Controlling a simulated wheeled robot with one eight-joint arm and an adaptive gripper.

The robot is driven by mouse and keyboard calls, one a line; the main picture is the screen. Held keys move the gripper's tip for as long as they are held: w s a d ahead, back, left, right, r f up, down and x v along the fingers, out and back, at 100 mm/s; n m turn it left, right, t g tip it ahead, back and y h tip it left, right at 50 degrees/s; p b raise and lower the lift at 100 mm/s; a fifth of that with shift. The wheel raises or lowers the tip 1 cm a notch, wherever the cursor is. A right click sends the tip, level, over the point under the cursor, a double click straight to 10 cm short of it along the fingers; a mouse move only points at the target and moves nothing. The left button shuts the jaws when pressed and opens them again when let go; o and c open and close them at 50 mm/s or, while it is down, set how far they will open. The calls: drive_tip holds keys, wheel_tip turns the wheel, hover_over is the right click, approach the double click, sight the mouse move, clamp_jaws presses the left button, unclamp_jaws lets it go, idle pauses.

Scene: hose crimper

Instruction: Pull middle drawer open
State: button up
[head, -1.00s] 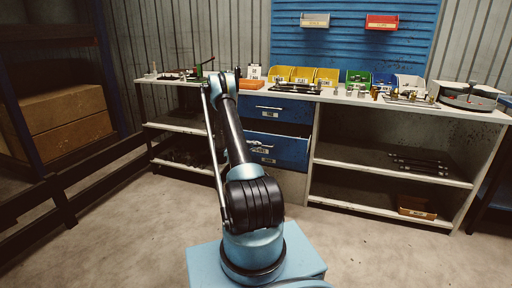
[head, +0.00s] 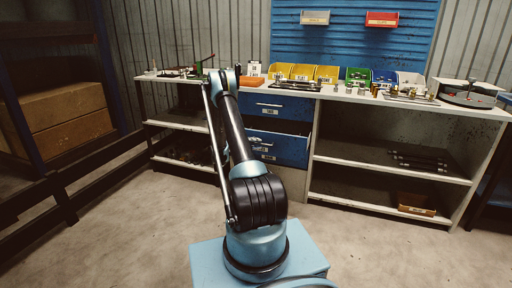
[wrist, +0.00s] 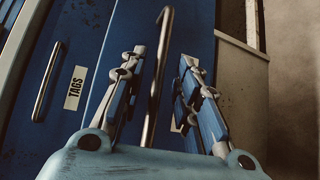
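The middle drawer (head: 290,151) is blue and sits below the top drawer (head: 270,107). Its front stands out a little from the cabinet, with a dark gap above it. In the wrist view the middle drawer's metal bar handle (wrist: 155,90) runs between the two fingers of my gripper (wrist: 162,80). The fingers are apart, with visible room on both sides of the bar. The top drawer's handle (wrist: 47,82) and its TAGS label (wrist: 76,88) show at the left of the wrist view. In the head view my arm hides my gripper.
The workbench top (head: 345,97) holds yellow, green, blue and white bins and small fittings. Open shelves (head: 390,165) lie right of the drawers. A dark rack with cardboard boxes (head: 65,115) stands at left.

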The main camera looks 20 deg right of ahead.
drive_tip(key=s+a+r, duration=0.1)
drive_tip(key=a, duration=1)
drive_tip(key=shift+a+r, duration=0.25)
drive_tip(key=shift+a, duration=0.15)
drive_tip(key=shift+s, duration=0.1)
